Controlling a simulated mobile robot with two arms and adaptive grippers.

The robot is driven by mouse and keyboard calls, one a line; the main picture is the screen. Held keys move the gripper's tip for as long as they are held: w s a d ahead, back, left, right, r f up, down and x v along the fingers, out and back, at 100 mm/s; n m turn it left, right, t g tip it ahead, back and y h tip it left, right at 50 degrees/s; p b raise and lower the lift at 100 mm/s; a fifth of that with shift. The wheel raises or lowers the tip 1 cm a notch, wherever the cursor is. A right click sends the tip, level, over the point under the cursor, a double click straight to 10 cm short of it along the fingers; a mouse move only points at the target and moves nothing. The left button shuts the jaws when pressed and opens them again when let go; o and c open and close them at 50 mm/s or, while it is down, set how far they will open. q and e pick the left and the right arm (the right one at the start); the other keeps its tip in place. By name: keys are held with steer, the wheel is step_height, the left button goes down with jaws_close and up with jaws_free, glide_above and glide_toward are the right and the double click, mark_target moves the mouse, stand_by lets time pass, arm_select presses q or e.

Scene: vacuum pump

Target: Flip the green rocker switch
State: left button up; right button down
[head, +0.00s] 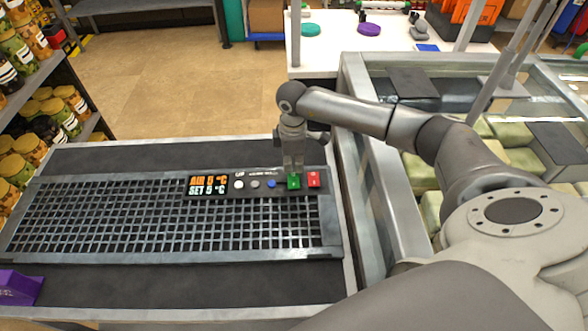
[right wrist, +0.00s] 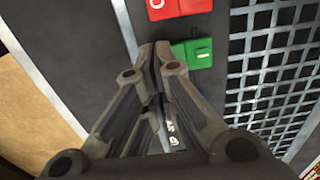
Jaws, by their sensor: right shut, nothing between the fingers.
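The green rocker switch (head: 293,183) sits on the black control panel, just left of a red switch (head: 313,179). My right gripper (head: 293,170) points down over the panel at the green switch, its fingers closed with nothing between them. In the right wrist view the closed fingertips (right wrist: 154,50) are at the edge of the green switch (right wrist: 197,52) and cover part of it. I cannot tell whether they touch it. The red switch (right wrist: 180,7) shows at the top there. My left gripper is not in view.
The panel has a display (head: 208,185) and several round buttons left of the switches. A metal grille (head: 120,220) surrounds it. A glass-sided case (head: 375,190) stands to the right. A purple object (head: 20,288) lies at the lower left.

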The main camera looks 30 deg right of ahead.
mark_target(293, 171)
steer(key=shift+f, duration=0.4)
steer(key=shift+r+p, duration=2.7)
steer(key=shift+r, duration=0.85)
